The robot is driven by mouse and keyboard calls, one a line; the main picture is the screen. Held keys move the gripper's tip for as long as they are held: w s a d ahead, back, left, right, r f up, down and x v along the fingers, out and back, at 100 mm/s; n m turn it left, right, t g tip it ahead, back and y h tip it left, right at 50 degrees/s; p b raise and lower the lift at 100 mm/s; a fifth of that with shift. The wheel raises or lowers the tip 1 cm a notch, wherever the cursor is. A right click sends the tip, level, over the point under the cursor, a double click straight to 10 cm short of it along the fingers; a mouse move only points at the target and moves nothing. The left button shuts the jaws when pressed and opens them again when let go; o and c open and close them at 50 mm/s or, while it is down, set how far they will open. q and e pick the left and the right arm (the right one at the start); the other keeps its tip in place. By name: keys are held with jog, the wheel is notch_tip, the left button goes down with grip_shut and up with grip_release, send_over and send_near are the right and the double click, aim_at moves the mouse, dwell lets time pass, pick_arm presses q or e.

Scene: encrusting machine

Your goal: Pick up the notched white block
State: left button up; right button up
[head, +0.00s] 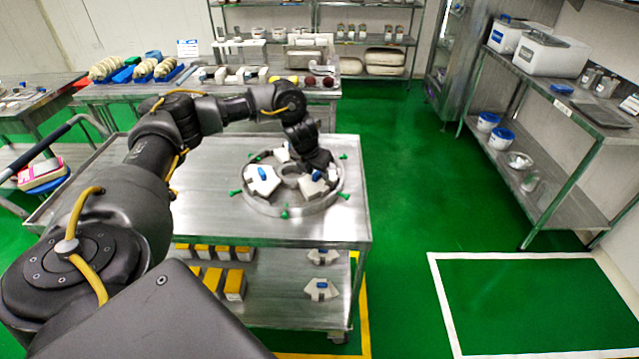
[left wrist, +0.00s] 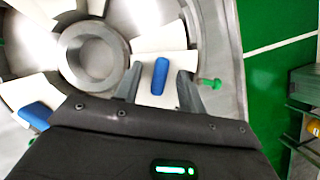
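A white block with a blue handle (head: 312,187) sits at the right of a round metal ring fixture (head: 290,209) on the steel cart. It also shows in the left wrist view (left wrist: 145,92), partly hidden by my gripper body. My left gripper (left wrist: 161,72) is over this block, its two dark fingers spread on either side of the blue handle with gaps to it. It shows in the head view (head: 312,165) just above the block. Another white block with a blue handle (head: 262,186) sits at the ring's left. My right gripper is not in view.
Green knobs (head: 285,214) stick out around the ring. The cart's lower shelf holds yellow-topped boxes (head: 235,284) and more white blocks (head: 321,291). A back table (head: 215,91) and a right-hand shelf (head: 560,118) stand apart. The cart top left of the ring is mostly clear.

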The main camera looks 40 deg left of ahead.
aim_at(317, 172)
pick_arm(q)
grip_shut()
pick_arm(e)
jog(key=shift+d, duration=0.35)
pick_arm(q)
jog(key=shift+r, duration=0.2)
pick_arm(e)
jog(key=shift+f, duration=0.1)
pick_arm(q)
jog(key=shift+w+r, duration=0.1)
jog(key=shift+r, duration=0.15)
notch_tip(317, 172, up, 2)
jog(key=shift+r+b, duration=0.1)
jog(key=shift+b, duration=0.6)
jog(key=s+a+r+p, duration=0.3)
jog(key=s+a+r, duration=0.4)
jog(key=s+r, duration=0.3)
jog(key=shift+s+a, duration=0.25)
jog(key=shift+s, duration=0.65)
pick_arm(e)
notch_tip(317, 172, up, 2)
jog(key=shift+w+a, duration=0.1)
